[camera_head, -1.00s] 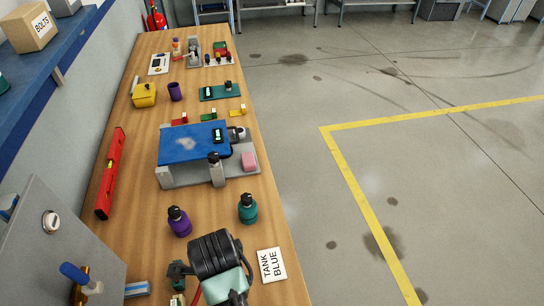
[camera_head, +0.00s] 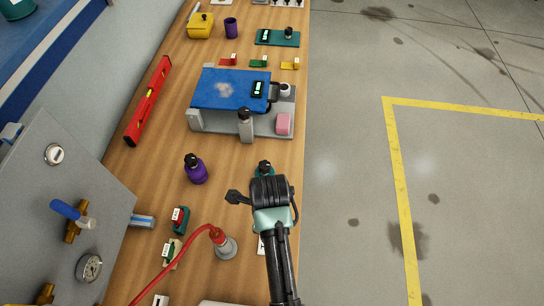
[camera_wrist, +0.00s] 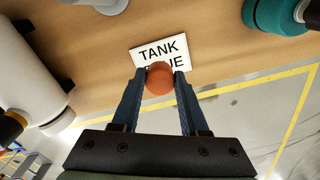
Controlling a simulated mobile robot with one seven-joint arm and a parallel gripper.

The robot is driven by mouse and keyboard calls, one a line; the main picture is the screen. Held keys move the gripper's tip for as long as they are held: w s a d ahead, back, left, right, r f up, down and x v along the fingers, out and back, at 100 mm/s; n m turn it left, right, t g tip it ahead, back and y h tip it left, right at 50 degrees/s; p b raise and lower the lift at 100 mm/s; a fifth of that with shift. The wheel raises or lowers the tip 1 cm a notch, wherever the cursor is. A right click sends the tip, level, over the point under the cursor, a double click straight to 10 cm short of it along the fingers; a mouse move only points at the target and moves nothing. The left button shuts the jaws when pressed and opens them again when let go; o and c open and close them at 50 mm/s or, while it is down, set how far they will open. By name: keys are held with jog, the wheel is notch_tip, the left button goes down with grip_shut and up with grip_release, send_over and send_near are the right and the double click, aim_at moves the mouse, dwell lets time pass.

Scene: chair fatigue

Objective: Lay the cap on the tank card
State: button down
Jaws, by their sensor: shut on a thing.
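My gripper (camera_wrist: 158,82) is shut on a round orange-brown cap (camera_wrist: 159,78), held between its two blue fingertips in the wrist view. The white tank card (camera_wrist: 148,50), printed TANK BLUE, lies on the wooden bench just beyond the fingertips. The cap covers part of the word BLUE; whether it touches the card or hovers over it, I cannot tell. In the head view my arm hides the gripper, the cap and nearly all of the card; only a white sliver of the card (camera_head: 261,245) shows.
A teal bottle (camera_wrist: 279,14) stands close to the card, right in the wrist view. A large white cylinder (camera_wrist: 30,80) is at left there. In the head view a red hose fitting (camera_head: 222,243) and a purple bottle (camera_head: 196,169) stand left of my arm. The bench's right edge is close.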

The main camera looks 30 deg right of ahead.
jog(key=shift+d+f, duration=0.1)
jog(key=shift+f, duration=2.05)
jog(key=shift+f, duration=0.1)
jog(key=shift+c, duration=2.1)
grip_release()
